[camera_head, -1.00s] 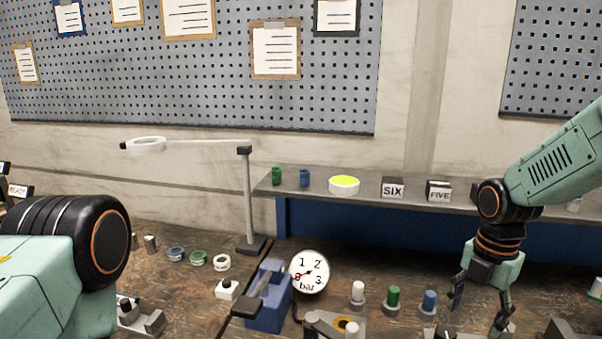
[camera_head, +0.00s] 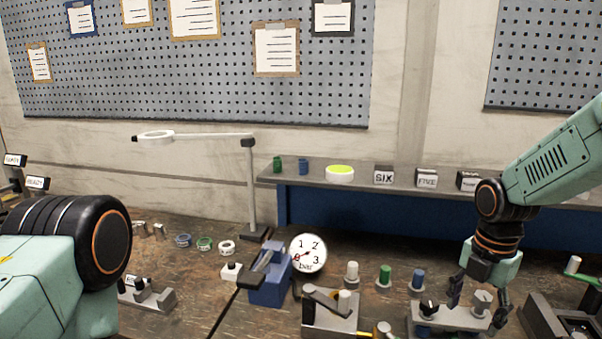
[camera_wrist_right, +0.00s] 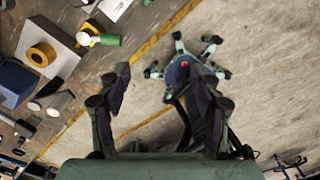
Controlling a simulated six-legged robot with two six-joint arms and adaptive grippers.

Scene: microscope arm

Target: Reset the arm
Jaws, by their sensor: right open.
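The microscope arm (camera_head: 205,136) is a thin white bar with a white ring (camera_head: 156,138) and a dark tip at its left end. It reaches left, nearly level, from the top of an upright grey post (camera_head: 251,190) on a dark base at the back of the bench. My right gripper (camera_head: 479,300) hangs open at the lower right in the head view, far from the arm and in front of a grey fixture. The right wrist view shows its two fingers (camera_wrist_right: 155,68) apart with nothing between them. My left gripper is out of the head view; only its arm shows.
A blue clamp (camera_head: 270,285) and a round gauge (camera_head: 308,254) stand mid-bench. Several tape rolls (camera_head: 205,244) lie left of the post. A grey shelf (camera_head: 400,186) holds small blocks and cylinders. Fixtures with knobs crowd the front right.

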